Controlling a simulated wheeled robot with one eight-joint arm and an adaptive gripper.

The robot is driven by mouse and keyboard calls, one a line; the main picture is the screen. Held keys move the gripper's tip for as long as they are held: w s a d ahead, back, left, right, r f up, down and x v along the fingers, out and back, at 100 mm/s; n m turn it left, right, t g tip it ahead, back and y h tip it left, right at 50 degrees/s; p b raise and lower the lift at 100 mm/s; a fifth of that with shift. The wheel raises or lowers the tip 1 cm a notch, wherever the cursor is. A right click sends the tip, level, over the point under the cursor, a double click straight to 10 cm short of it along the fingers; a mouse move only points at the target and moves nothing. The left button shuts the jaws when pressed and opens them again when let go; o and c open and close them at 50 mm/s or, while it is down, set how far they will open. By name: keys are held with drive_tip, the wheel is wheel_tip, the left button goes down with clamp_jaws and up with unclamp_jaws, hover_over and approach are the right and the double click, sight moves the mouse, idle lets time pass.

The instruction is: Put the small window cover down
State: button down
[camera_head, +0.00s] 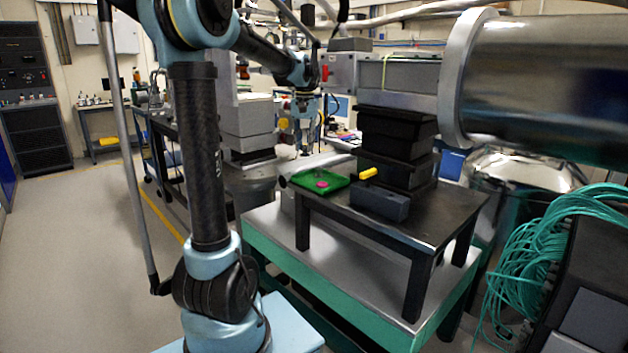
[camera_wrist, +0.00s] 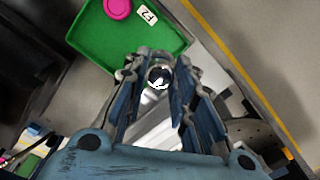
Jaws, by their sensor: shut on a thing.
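My gripper (camera_wrist: 158,80) is shut on a small round piece with a dark face and a bright glint, which I take to be the small window cover (camera_wrist: 158,74). The fingers hide much of it. In the head view my gripper (camera_head: 305,128) hangs down beyond and above the green tray (camera_head: 302,176), and the held piece is too small to make out there. The tray lies on the black table. In the wrist view the green tray (camera_wrist: 120,42) is ahead of the fingertips, with a pink disc (camera_wrist: 118,8) and a white label in it.
The black table (camera_head: 430,222) also bears a dark open box (camera_head: 380,203), a yellow-handled item (camera_head: 368,174) and a stack of black blocks (camera_head: 398,150). A large metal cylinder (camera_head: 550,85) overhangs at the right. Teal cables (camera_head: 545,245) bunch at the lower right.

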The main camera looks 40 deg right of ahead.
drive_tip(key=shift+f, duration=4.7)
drive_tip(key=shift+f, duration=0.15)
drive_tip(key=c, duration=1.3)
unclamp_jaws()
drive_tip(key=shift+c, duration=0.2)
wheel_tip(320, 180, up, 12)
drive_tip(key=shift+r, duration=0.15)
